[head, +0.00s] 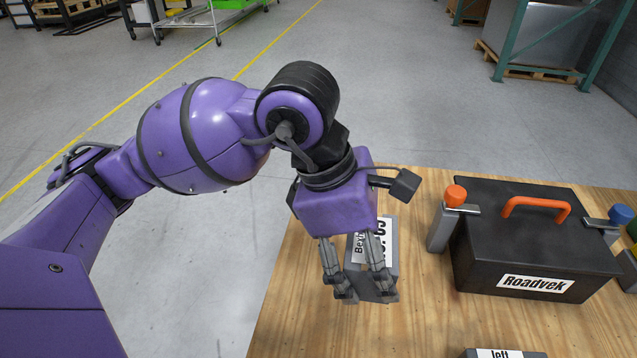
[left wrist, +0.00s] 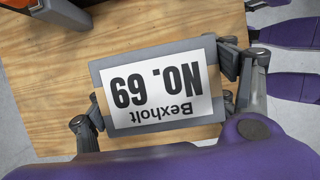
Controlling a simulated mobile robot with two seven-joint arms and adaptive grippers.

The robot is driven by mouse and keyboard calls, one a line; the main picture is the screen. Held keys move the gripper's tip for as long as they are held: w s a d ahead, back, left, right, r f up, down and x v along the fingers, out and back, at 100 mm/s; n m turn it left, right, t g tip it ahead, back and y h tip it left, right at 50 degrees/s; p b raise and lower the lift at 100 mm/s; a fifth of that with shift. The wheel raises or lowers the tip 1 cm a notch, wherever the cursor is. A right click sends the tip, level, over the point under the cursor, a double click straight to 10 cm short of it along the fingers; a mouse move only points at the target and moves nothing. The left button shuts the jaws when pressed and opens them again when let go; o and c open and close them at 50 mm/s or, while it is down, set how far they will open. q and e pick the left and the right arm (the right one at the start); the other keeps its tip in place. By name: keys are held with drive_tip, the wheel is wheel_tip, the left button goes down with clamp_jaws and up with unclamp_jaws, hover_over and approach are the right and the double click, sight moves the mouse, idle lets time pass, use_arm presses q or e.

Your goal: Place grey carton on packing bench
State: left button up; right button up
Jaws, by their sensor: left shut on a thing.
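The grey carton (head: 358,250) is between the fingers of my left gripper (head: 361,283), which is shut on it. The carton carries white labels; in the left wrist view its top label (left wrist: 160,82) reads "Bexholt NO. 69", upside down. In that view the left gripper's fingers (left wrist: 162,95) lie on the carton's two opposite sides. The packing bench (head: 285,305) has a wooden top, and the carton is over its left part. I cannot tell whether the carton's underside touches the bench. My right gripper is not in view.
A black box labelled "Roadvek" (head: 525,245) with an orange handle stands on the bench at the right. A grey post with an orange knob (head: 440,228) stands at its left side. Bare wood lies between.

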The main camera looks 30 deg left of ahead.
use_arm(q)
drive_tip(key=w+a+f, duration=0.2)
drive_tip(key=w+a, duration=0.1)
drive_tip(key=shift+w+a, duration=0.15)
drive_tip(key=shift+a, duration=0.05)
drive_tip(key=f, duration=0.1)
drive_tip(key=w+a+f, duration=0.1)
drive_tip(key=f, duration=0.1)
drive_tip(key=w+a+f, duration=0.1)
drive_tip(key=shift+w+a+f, duration=0.1)
drive_tip(key=shift+w+f, duration=0.15)
drive_tip(key=shift+f, duration=0.05)
drive_tip(key=shift+w+a+f, duration=0.2)
drive_tip(key=shift+a+f, duration=0.05)
drive_tip(key=shift+f, duration=0.2)
drive_tip(key=shift+w+a+f, duration=0.1)
drive_tip(key=shift+f, duration=1.55)
drive_tip(key=shift+f, duration=0.15)
drive_tip(key=o, duration=1.4)
drive_tip(key=shift+o, duration=0.2)
